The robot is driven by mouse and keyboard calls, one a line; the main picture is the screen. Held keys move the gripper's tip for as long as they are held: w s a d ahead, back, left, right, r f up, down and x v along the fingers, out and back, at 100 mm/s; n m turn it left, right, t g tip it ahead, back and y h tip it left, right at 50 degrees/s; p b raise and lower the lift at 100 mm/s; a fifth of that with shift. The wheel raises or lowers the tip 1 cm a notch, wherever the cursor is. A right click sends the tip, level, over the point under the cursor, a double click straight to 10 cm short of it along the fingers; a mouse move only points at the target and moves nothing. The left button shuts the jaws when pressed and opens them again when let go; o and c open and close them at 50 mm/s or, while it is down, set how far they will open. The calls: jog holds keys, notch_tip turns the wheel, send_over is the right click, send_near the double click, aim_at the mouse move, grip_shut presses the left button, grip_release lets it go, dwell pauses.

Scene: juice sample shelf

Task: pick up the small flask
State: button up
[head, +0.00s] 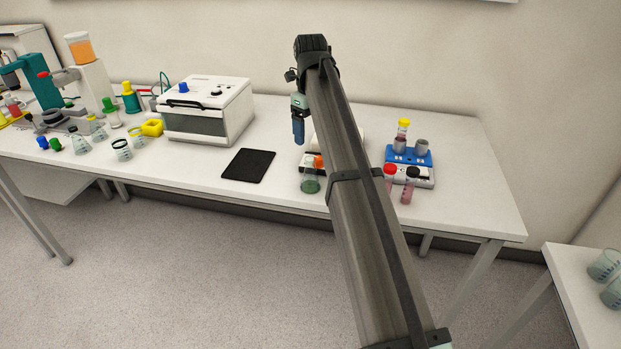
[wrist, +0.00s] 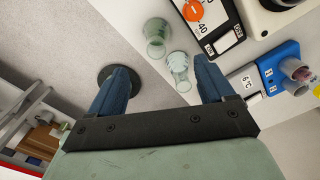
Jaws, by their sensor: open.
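The small flask (wrist: 178,66) is clear glass with a narrow shape. In the wrist view it stands on the white table near its edge, between the lines of my two fingers but beyond their tips. My gripper (wrist: 163,67) is open, with blue fingers wide apart and nothing between them. In the head view my gripper (head: 298,138) hangs above the table, pointing down. A glass vessel with green liquid (head: 310,184) stands below it by the front edge; I cannot clearly separate the flask there. A green-tinted beaker (wrist: 155,36) is close beside the flask in the wrist view.
A hotplate with an orange dial (wrist: 194,10) stands close behind the glassware. A blue block heater with tubes (head: 410,158) is to the right, with red- and black-capped tubes before it. A black pad (head: 248,165) and a white box instrument (head: 207,108) are to the left.

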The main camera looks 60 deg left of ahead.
aim_at(311, 158)
jog(key=shift+d+f, duration=0.15)
jog(key=shift+f, duration=0.15)
notch_tip(311, 158, down, 8)
jog(key=shift+r, duration=0.1)
jog(key=shift+s+d+f, duration=0.1)
jog(key=shift+f, duration=1.25)
jog(key=shift+s+d+f, duration=0.1)
jog(key=shift+f, duration=1.2)
jog(key=shift+c, duration=0.4)
jog(key=c, duration=1.1)
